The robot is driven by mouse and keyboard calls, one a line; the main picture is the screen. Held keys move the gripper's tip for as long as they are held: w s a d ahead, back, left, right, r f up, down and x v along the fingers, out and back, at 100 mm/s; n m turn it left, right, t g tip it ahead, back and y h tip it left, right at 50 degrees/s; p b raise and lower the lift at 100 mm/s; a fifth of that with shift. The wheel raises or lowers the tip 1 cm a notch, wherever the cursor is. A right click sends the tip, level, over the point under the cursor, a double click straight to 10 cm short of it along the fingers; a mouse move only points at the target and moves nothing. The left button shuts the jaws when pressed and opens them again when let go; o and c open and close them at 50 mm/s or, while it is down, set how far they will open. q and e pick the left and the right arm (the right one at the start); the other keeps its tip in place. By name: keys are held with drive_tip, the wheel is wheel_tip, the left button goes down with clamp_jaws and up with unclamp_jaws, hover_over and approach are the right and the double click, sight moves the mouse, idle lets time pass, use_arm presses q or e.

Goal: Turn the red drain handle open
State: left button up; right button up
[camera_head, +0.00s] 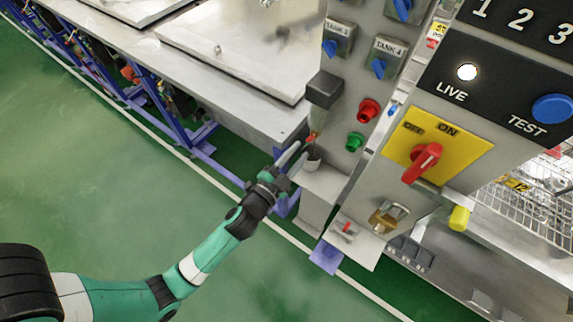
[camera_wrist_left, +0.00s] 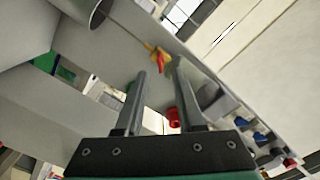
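The red drain handle (camera_head: 310,139) shows small in the head view, below the dark box on the panel and beside a grey cylinder. In the left wrist view the red handle (camera_wrist_left: 161,54) sits on a yellow, brass-like valve (camera_wrist_left: 150,47) with a thin pipe. My left gripper (camera_head: 298,150) reaches up to it from the lower left. In the wrist view my left gripper (camera_wrist_left: 160,68) is open, with its two fingers apart and the handle just beyond or between the tips. I cannot tell whether they touch. My right gripper is not in view.
The control panel stands close by, with a red knob (camera_head: 369,110), a green knob (camera_head: 355,141) and a red switch on a yellow plate (camera_head: 468,147). A steel bench (camera_head: 230,95) with lids lies behind. The green floor (camera_head: 90,170) is clear.

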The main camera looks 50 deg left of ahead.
use_arm(q)
drive_tip(key=b+v, duration=0.1)
drive_tip(key=v, duration=0.6)
